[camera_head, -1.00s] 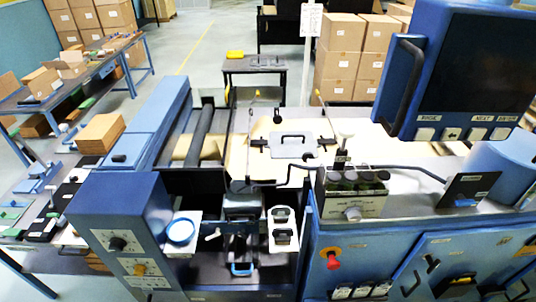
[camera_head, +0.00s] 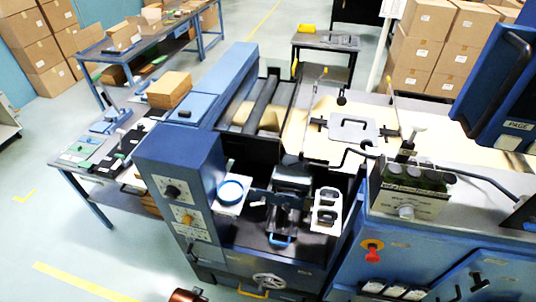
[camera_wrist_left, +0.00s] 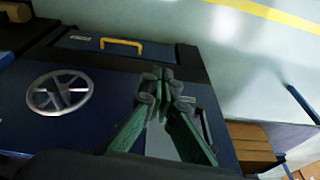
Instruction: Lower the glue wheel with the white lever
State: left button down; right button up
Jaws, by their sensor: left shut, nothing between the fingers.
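The white lever (camera_head: 257,203) shows as a small pale piece in the head view, inside the machine's open bay, right of a blue ring on a white plate. Its exact outline is hard to make out. I cannot pick out the glue wheel for certain among the dark parts of the bay (camera_head: 290,182). My left gripper (camera_wrist_left: 167,88) shows in the wrist view, its green-sided fingers shut and empty. It is in front of a dark blue panel with a handwheel (camera_wrist_left: 60,93), apart from the lever. My right gripper is in neither current view.
The blue control box (camera_head: 180,190) with knobs stands left of the bay. A blue-handled part (camera_head: 279,240) is low in the bay. The handwheel (camera_head: 270,281) and yellow handle (camera_head: 253,293) are below it.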

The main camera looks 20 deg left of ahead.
pick_arm(q)
notch_tip(320, 180, down, 14)
jog(key=s, duration=0.3)
jog(key=s+f+m+g, duration=0.1)
jog(key=s+f+g, duration=0.1)
jog(key=s+f, duration=1.8)
jog(key=shift+d+f, duration=0.2)
jog(key=shift+d, duration=0.2)
